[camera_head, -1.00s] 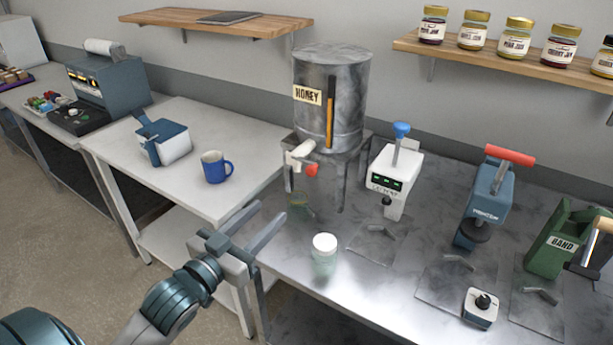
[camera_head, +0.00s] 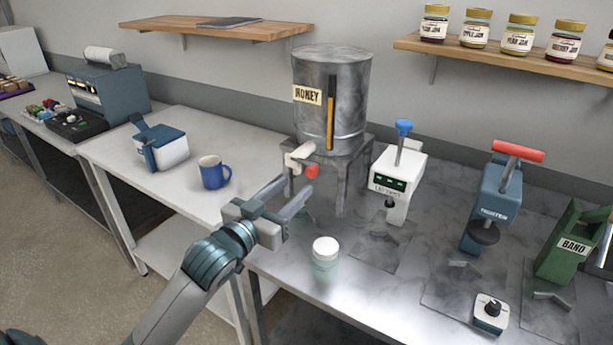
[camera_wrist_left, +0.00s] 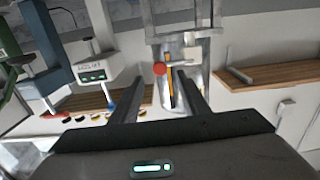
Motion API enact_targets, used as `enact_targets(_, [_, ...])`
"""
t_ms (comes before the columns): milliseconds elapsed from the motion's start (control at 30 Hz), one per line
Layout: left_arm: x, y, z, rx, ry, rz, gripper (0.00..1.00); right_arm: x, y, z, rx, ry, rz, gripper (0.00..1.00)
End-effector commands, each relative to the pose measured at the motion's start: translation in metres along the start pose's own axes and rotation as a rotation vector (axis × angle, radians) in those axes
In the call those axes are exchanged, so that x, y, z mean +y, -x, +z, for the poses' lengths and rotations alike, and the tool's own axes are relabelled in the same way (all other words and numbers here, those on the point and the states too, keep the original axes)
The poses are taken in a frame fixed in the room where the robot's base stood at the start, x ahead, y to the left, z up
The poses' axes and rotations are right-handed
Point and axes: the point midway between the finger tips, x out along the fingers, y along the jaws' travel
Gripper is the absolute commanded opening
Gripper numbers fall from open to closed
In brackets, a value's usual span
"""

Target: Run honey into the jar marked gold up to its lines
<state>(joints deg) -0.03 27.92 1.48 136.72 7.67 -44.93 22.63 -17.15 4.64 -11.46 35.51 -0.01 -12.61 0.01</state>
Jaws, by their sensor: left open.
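The honey tank (camera_head: 312,120) is a grey metal drum labelled HONEY on a metal stand, with a dark slot and an orange-yellow strip up its front. Its pale tap with a red knob (camera_head: 312,171) sticks out low at the front; the knob also shows in the left wrist view (camera_wrist_left: 159,69). A clear jar with a white lid (camera_head: 325,262) stands upright on the steel table, in front of the tank; no gold mark is readable. My left gripper (camera_head: 297,187) is open and empty, just below and in front of the tap. Its fingers partly hide the space under the tap.
A white sealing device (camera_head: 398,180), a blue press (camera_head: 487,205) and a green BAND holder (camera_head: 568,245) stand to the right. A small dial box (camera_head: 490,313) sits in front. A blue mug (camera_head: 214,173) is on the left table. Labelled jars (camera_head: 475,28) line the right shelf.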

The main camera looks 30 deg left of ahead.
Motion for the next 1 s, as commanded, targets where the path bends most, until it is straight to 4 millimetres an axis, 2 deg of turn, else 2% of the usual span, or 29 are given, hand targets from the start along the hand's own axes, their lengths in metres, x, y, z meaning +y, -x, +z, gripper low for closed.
enact_targets(200, [0.001,-0.038,-0.004,0.002,0.000,0.001,0.42,0.000,0.013,-0.001,0.000,0.000,0.000,0.64])
enact_targets(400, [0.001,-0.060,-0.002,0.001,0.000,0.001,0.42,0.000,0.018,-0.002,0.000,0.000,0.000,0.64])
enact_targets(833, [0.001,-0.068,-0.001,0.001,-0.001,0.001,0.42,0.000,0.019,-0.002,0.000,0.000,0.000,0.64])
enact_targets(867, [0.001,-0.068,-0.001,0.001,-0.001,0.001,0.39,0.000,0.019,-0.002,0.000,0.000,-0.001,0.64])
enact_targets(1000, [0.001,-0.068,-0.001,0.001,-0.001,0.001,0.06,-0.001,0.019,-0.002,0.000,0.000,-0.001,0.64])
